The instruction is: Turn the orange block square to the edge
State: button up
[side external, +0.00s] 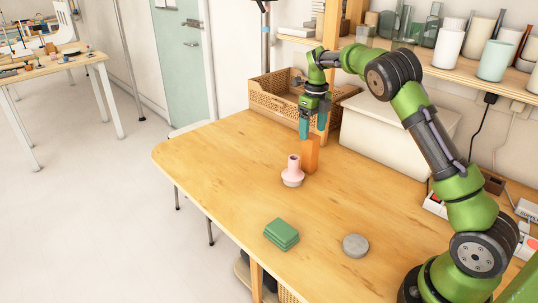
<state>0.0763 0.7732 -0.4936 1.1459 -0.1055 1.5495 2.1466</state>
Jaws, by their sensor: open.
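The orange block (311,158) stands upright on the wooden table (210,163), behind and to the right of a pink bottle-shaped thing. My gripper (314,128) points down at the top of the block, with its teal fingers around or just above the block's upper end. The fingers are open. I cannot tell from this view whether a finger touches the block. The block's exact angle to the table edge is hard to judge here.
The pink thing (293,174) stands close to the block. Green flat pieces (281,234) and a grey disc (355,245) lie nearer the front. A woven crate (278,100) and a white box (380,135) stand behind. The table's left part is clear.

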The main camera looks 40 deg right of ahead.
notch_tip(320, 180, up, 10)
jog(key=s+a+n+t+y, duration=0.1)
jog(key=s+a+n+t, duration=0.2)
jog(key=s+a+n, duration=0.7)
jog(key=s+a+r+n+t+y, duration=0.1)
jog(key=s+a+n+t, duration=0.3)
jog(key=s+a+n, duration=0.7)
jog(key=s+n, duration=0.5)
jog(key=n, duration=0.6)
jog(key=shift+s+a, duration=0.15)
jog(key=shift+s, duration=0.1)
